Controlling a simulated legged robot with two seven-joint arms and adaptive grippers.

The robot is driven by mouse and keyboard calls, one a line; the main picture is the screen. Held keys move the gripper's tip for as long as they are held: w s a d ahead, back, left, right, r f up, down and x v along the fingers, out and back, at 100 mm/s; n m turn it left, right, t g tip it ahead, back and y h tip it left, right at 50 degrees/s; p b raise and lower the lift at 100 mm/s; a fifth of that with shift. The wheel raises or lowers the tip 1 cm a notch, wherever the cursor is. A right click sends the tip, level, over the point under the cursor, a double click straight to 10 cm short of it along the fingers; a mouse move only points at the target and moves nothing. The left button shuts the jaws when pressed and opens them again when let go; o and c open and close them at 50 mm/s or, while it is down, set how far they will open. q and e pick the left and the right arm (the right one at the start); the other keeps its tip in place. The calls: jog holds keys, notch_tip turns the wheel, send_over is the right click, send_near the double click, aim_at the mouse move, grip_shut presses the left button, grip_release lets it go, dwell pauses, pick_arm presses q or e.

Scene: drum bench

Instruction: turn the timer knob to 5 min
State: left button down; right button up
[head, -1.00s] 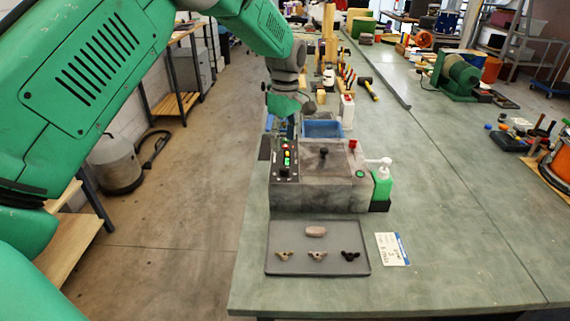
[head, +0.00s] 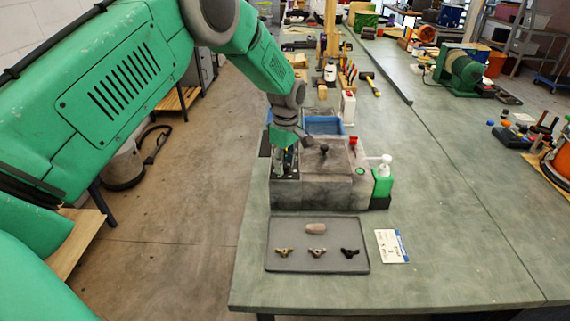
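The grey drum box (head: 325,188) stands on the green bench, with a black knob (head: 323,149) on its lid. Its control panel (head: 285,178) is on the left of the box top. My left gripper (head: 286,168) points down over this panel and hides most of it. The timer knob cannot be made out behind it. Whether the fingers are open or shut, or touch anything, is too small to tell. My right gripper is not in view.
A grey tray (head: 318,264) with several small parts lies in front of the box. A white card (head: 391,246) lies beside it. A green and white bottle (head: 383,177) stands at the box's right. A blue bin (head: 323,125) is behind. The bench's right front is clear.

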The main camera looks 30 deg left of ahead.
pick_arm(q)
jog(key=shift+w+m, duration=0.1)
jog(key=shift+m, duration=0.2)
jog(key=m+p, duration=0.1)
jog(key=m, duration=0.1)
jog(key=shift+r+m, duration=0.1)
jog(key=shift+m, duration=0.2)
jog(key=m, duration=0.3)
jog(key=shift+m, duration=0.3)
jog(key=m+p, duration=0.1)
jog(key=m, duration=0.2)
jog(key=shift+d+m+y, duration=0.1)
jog(key=shift+m+y, duration=0.2)
jog(key=m, duration=0.3)
jog(key=shift+m, duration=0.4)
jog(key=m, duration=0.4)
jog(key=shift+t+p, duration=0.3)
jog(key=shift+p, duration=0.05)
jog(key=shift+m, duration=2.7)
